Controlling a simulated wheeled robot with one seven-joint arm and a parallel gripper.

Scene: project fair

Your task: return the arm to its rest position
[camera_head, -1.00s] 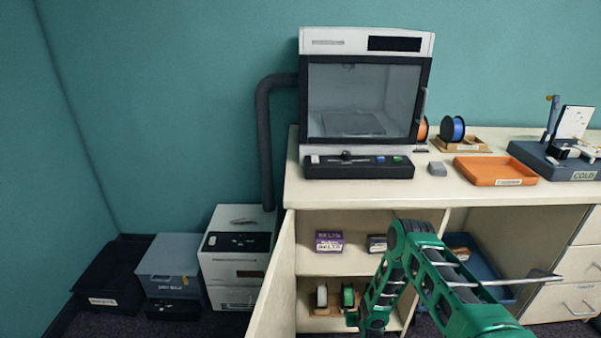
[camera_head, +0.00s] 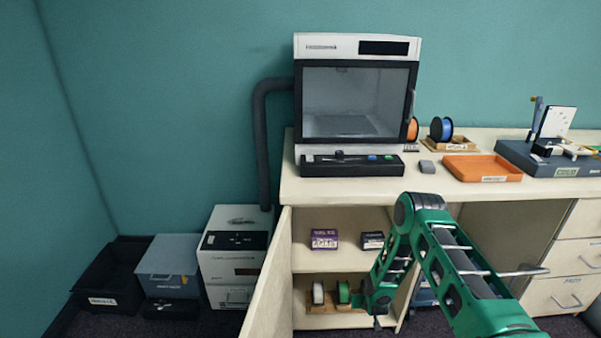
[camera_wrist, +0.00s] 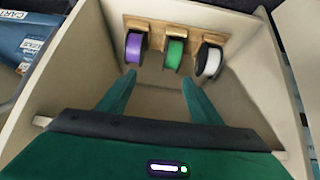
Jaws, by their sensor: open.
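My green arm (camera_head: 460,270) reaches up from the lower right in the head view and bends down in front of the open cabinet (camera_head: 284,262). In the wrist view my gripper (camera_wrist: 152,84) is open, its two green fingers apart with nothing between them. Beyond the fingers, a purple spool (camera_wrist: 137,46), a green spool (camera_wrist: 174,52) and a white spool (camera_wrist: 208,61) stand in a row on a wooden holder. In the head view the fingertips are not clear.
The open cabinet door (camera_head: 268,283) is left of the arm. A purple box (camera_head: 323,239) and a dark box (camera_head: 372,240) sit on the upper shelf. The counter above holds a printer (camera_head: 352,150), an orange tray (camera_head: 482,175) and a blue spool (camera_head: 441,129). Bins stand at left.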

